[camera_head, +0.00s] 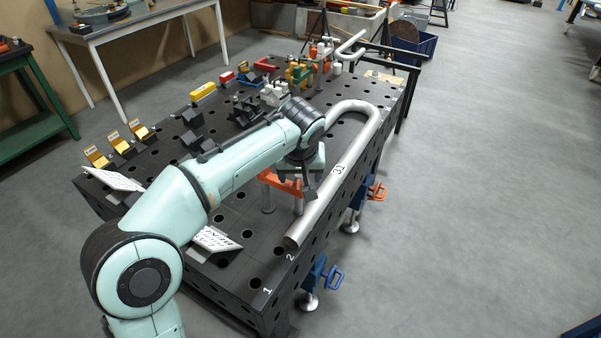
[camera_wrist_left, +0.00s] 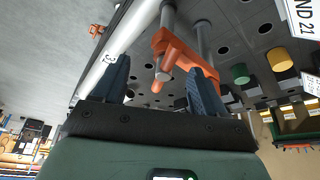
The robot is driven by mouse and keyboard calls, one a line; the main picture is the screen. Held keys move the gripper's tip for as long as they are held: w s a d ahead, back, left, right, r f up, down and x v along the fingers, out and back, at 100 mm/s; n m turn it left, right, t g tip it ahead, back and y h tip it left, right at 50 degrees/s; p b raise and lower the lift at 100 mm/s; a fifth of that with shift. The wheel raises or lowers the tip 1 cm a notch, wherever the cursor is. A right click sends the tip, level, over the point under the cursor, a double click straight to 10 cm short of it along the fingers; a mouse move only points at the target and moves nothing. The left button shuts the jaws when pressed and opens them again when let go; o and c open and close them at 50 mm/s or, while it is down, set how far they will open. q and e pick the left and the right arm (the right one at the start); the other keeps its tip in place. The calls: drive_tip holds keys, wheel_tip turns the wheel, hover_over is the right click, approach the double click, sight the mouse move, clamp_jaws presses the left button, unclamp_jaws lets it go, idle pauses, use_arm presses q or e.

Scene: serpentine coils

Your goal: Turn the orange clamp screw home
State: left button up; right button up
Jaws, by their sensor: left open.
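An orange clamp (camera_head: 279,184) stands on a grey post on the black perforated table (camera_head: 232,273), beside a bent silver pipe (camera_head: 322,203). In the left wrist view the orange clamp (camera_wrist_left: 182,52) shows with its grey post and a short screw with an orange end (camera_wrist_left: 157,85). My left gripper (camera_head: 303,186) is at the clamp, partly hidden by my arm in the head view. In the wrist view the open fingers of my left gripper (camera_wrist_left: 162,84) stand apart, with the screw's end between them in the picture. Whether either finger touches it I cannot tell. My right gripper is not in view.
The silver pipe (camera_wrist_left: 118,50) runs close to the left finger in the wrist view. Blue clamps (camera_head: 317,272) and an orange handle (camera_head: 377,191) hang at the right edge. The floor to the right is clear.

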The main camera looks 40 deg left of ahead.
use_arm(q)
drive_tip(key=shift+r, duration=0.15)
drive_tip(key=p+v, duration=0.2)
drive_tip(key=v, duration=1.1)
drive_tip(key=shift+p, duration=0.4)
drive_tip(key=shift+d, duration=0.1)
